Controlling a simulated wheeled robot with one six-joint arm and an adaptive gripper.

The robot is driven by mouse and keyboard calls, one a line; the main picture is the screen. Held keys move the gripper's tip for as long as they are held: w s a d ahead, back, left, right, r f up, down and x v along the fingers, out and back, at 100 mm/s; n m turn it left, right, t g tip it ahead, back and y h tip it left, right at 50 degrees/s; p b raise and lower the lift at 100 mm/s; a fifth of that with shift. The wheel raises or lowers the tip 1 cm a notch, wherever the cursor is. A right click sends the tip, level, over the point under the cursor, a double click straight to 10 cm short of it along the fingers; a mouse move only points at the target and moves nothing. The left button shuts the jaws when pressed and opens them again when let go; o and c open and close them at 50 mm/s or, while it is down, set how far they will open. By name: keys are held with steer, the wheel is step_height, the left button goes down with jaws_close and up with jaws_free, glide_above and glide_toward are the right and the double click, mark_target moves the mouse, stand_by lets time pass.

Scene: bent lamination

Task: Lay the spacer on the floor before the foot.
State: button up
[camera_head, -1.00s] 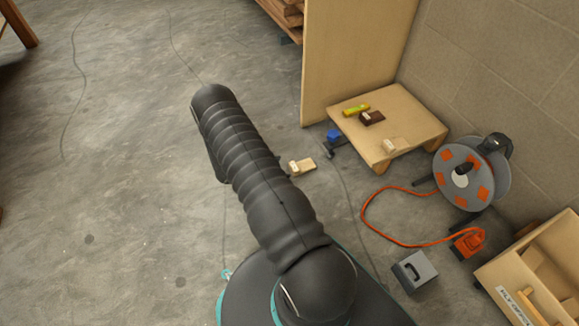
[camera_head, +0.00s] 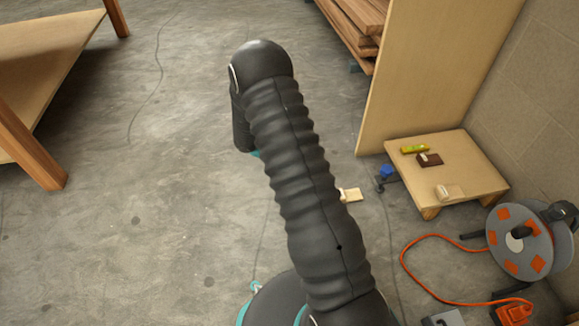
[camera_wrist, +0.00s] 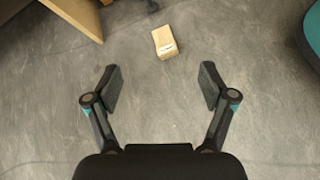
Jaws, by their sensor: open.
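A small pale wooden block with a white label (camera_head: 351,195) lies on the floor, partly hidden by my arm in the head view. It may be the spacer; I cannot tell for sure. In the wrist view the block (camera_wrist: 165,41) lies flat beyond my fingertips, roughly centred between them. My gripper (camera_wrist: 161,82) is open with nothing between its fingers, which do not touch the block. Another light wooden block (camera_head: 449,192) rests on the low wooden platform (camera_head: 480,172). Which part is the foot is unclear; the platform has short feet (camera_head: 431,213).
On the platform are a yellow level (camera_head: 414,149) and a dark brown block (camera_head: 429,160). A blue-handled clamp (camera_head: 386,172) is beside it. A cable reel (camera_head: 520,240) with an orange cord stands right. A tall panel (camera_head: 425,75) is behind. Floor at left is open, below a wooden table (camera_head: 45,60).

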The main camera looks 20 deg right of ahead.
steer(key=s+a+r+m+t+y, duration=0.1)
steer(key=s+a+r+m+y, duration=0.2)
steer(key=r, duration=0.8)
steer(key=s+a+r+m+t+y, duration=0.1)
steer(key=s+a+r+m+y, duration=0.25)
steer(key=r, duration=0.75)
steer(key=s+a+r+m+t+y, duration=0.2)
steer(key=s+a+r, duration=0.3)
steer(key=s, duration=0.4)
steer(key=s+a+r+m+t+y, duration=0.2)
steer(key=s+a+r+t, duration=0.3)
steer(key=s, duration=0.4)
step_height(320, 180, up, 2)
steer(key=shift+s+a+r, duration=0.1)
steer(key=shift+s+a, duration=0.3)
steer(key=shift+a, duration=0.3)
steer(key=shift+d, duration=0.1)
